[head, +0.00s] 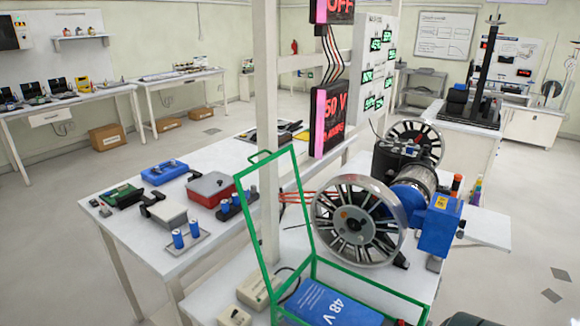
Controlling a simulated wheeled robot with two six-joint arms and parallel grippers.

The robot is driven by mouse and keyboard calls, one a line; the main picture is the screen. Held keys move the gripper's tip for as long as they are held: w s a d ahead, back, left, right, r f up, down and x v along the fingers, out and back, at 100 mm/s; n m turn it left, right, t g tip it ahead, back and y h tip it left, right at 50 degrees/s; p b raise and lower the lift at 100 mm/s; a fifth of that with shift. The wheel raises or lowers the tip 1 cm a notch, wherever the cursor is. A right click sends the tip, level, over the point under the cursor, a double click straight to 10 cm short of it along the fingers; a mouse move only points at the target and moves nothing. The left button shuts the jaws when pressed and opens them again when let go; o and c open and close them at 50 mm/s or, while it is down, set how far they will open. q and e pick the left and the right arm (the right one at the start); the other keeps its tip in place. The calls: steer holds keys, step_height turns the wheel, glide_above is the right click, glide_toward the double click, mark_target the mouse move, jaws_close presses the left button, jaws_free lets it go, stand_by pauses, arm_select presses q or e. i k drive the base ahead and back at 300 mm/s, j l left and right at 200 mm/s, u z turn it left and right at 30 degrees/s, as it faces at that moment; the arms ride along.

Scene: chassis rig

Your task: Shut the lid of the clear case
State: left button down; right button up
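The clear case has green edges and see-through walls. Its lid (240,196) stands open, raised and leaning back to the left, with its green frame rising above the table. The case body (372,290) sits at the near edge of the table, cut off by the bottom of the head view. A blue block marked 48 V (318,302) lies inside it. Neither of my grippers can be made out. Dark shapes show at the bottom edge, but I cannot tell what they are.
A large spoked wheel (352,222) and a motor with a blue box (440,225) stand behind the case. A white post (267,130) rises behind the lid. Beige boxes (257,289) sit left of the case.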

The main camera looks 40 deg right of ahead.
mark_target(237, 176)
steer(key=i+j+z, duration=0.15)
steer(key=z, duration=0.3)
steer(key=i+j+z, duration=0.25)
steer(key=z, duration=0.2)
steer(key=i+j+z, duration=0.25)
steer(key=z, duration=0.2)
steer(key=i+j+z, duration=0.15)
steer(key=j+z, duration=0.75)
steer(key=i+l, duration=0.05)
steer(key=l, duration=0.05)
